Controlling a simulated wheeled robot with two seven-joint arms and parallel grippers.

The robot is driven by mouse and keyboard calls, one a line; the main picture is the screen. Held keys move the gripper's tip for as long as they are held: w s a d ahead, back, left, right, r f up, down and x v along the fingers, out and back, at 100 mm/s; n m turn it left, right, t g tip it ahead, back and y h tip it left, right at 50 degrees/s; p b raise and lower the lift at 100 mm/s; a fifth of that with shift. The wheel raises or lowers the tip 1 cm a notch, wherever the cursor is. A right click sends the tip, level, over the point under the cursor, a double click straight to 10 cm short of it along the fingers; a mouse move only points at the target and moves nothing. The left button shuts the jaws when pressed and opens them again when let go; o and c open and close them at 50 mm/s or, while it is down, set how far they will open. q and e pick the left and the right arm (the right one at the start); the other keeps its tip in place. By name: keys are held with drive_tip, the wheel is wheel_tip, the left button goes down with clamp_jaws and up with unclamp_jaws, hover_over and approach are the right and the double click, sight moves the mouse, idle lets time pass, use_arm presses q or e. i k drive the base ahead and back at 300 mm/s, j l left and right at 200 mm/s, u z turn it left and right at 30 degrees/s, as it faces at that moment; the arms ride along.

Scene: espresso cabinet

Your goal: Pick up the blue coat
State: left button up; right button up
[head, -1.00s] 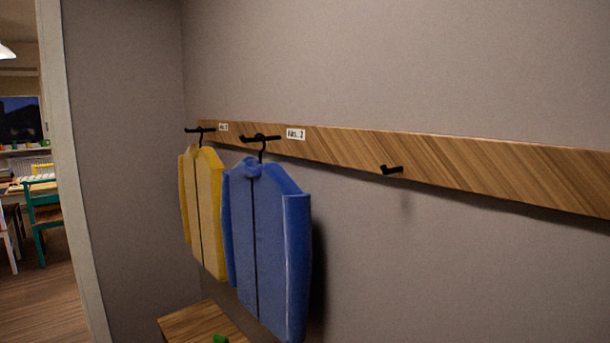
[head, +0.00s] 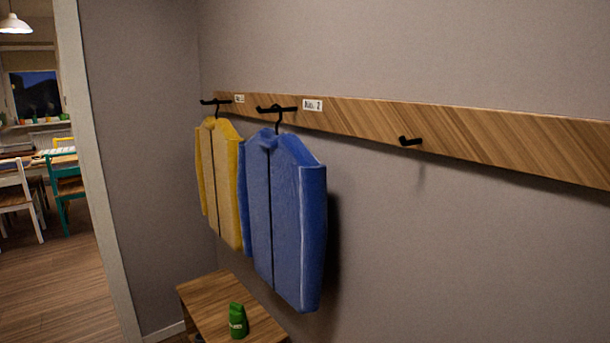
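The blue coat (head: 285,215) hangs on a black hanger from the second black hook (head: 276,109) of a wooden wall rail. A label reading "No. 2" or similar (head: 312,105) is beside that hook. The coat hangs upright against the wall, and its left edge slightly overlaps the yellow coat. Neither of my grippers shows in the head view.
A yellow coat (head: 221,180) hangs to the left. An empty hook (head: 410,141) is on the wooden rail (head: 480,142) to the right. Below the coats stands a wooden bench (head: 208,300) with a green item (head: 237,320) on it. A doorway opens at the left onto tables and chairs.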

sight(282, 194)
drive_tip(key=i+j+z, duration=0.1)
drive_tip(key=j, duration=0.25)
drive_tip(key=i+j+z, duration=0.2)
drive_tip(key=i+j, duration=0.15)
drive_tip(key=j, duration=0.35)
drive_tip(key=i+j+z, duration=0.1)
drive_tip(key=j, duration=0.25)
drive_tip(key=i+j+z, duration=0.1)
drive_tip(key=j, duration=0.25)
drive_tip(key=i+j+z, duration=0.15)
drive_tip(key=j, duration=0.25)
